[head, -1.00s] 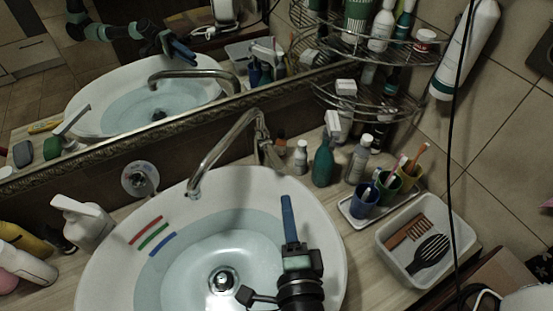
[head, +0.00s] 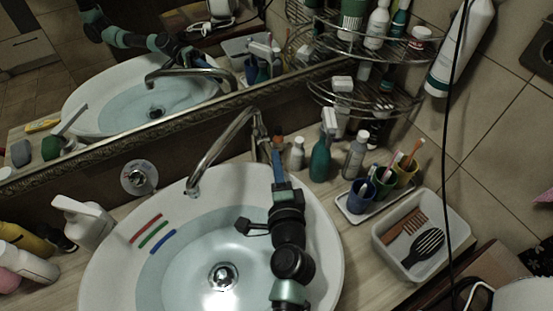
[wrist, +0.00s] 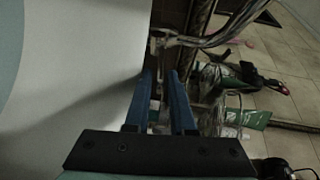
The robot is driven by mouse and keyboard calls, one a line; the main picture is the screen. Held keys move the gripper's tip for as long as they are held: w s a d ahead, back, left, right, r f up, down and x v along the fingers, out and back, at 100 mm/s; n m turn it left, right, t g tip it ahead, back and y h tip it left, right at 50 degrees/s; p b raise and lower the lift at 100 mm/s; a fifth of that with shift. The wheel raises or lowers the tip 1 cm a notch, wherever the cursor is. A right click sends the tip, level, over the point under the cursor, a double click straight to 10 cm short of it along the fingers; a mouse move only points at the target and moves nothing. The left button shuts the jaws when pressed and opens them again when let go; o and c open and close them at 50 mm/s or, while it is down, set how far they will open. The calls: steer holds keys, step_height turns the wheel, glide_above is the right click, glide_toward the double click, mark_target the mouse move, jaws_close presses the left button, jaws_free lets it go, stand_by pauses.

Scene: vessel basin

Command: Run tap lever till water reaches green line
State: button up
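The white basin (head: 108,222) holds clear water (head: 190,255). On its left inner wall are a red line (head: 146,228), a green line (head: 153,235) and a blue line (head: 163,242). The water's edge lies near the blue line, below the green one. The metal tap (head: 222,145) arches over the basin from the back; I see no stream from its spout. Its lever is hard to tell apart from the tap body. My gripper (head: 277,150) is beside the tap base. In the wrist view its blue fingers (wrist: 164,75) are apart, with the tap (wrist: 165,38) just beyond the tips.
Bottles, including a teal one (head: 320,160), stand right of the tap. A tray (head: 350,209) with coloured cups and a white box (head: 391,259) with comb and brush lie farther right. A mirror (head: 105,70) runs behind. A soap dispenser (head: 86,220) stands left.

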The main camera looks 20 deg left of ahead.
steer(key=shift+w+a+f, duration=0.1)
steer(key=shift+w+a, duration=0.1)
steer(key=shift+w, duration=0.3)
jaws_close()
stand_by(1.2)
